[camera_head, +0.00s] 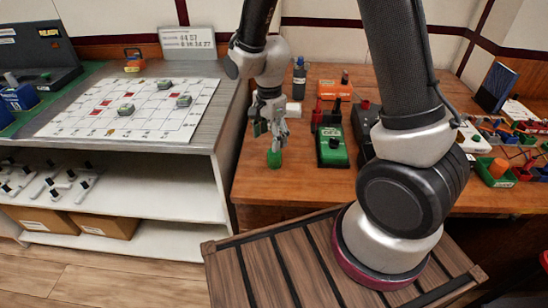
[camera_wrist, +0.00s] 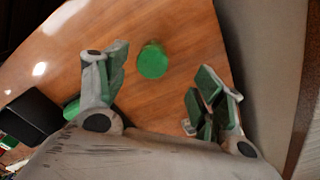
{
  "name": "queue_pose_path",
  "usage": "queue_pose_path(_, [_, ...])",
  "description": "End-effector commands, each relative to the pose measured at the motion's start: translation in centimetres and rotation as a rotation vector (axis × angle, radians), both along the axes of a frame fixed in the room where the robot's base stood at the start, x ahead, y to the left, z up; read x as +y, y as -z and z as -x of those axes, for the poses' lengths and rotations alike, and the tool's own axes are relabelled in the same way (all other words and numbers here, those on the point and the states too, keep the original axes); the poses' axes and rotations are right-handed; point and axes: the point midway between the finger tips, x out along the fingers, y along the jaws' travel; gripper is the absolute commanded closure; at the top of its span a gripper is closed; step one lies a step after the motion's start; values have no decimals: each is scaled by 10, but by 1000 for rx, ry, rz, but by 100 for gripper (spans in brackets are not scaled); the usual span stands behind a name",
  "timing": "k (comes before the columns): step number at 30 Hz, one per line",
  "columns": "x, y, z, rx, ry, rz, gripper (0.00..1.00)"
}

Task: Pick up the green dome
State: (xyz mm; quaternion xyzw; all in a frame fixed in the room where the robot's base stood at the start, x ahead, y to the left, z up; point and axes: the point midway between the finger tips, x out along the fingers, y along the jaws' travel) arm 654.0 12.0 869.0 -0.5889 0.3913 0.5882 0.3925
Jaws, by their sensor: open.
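The green dome (camera_head: 274,159) sits on the wooden table near its front left edge. In the wrist view, the dome (camera_wrist: 152,60) appears as a round green shape on the bare wood, between the lines of the two fingers and beyond their tips. My gripper (camera_head: 271,130) points down just above the dome. In the wrist view, my gripper (camera_wrist: 161,78) has its green-padded fingers spread wide with nothing between them. A gap to the dome seems to remain, though its size is hard to tell.
A green device (camera_head: 332,146) stands right of the dome, with dark devices beyond it. A bottle (camera_head: 299,78) and an orange box (camera_head: 335,89) are farther back. A grey bench (camera_head: 215,110) with a white grid board (camera_head: 75,122) is at left. The wood around the dome is clear.

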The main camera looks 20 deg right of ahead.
Motion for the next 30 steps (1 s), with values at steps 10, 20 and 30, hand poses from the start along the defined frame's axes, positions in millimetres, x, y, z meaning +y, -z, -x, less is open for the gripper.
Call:
queue_pose_path(10, [-6, 45, 6, 6, 5, 2, 32])
queue_pose_path(20, [-7, 76, 6, 2, 3, 0, 32])
queue_pose_path(30, [-7, 75, 6, 1, 3, -1, 67])
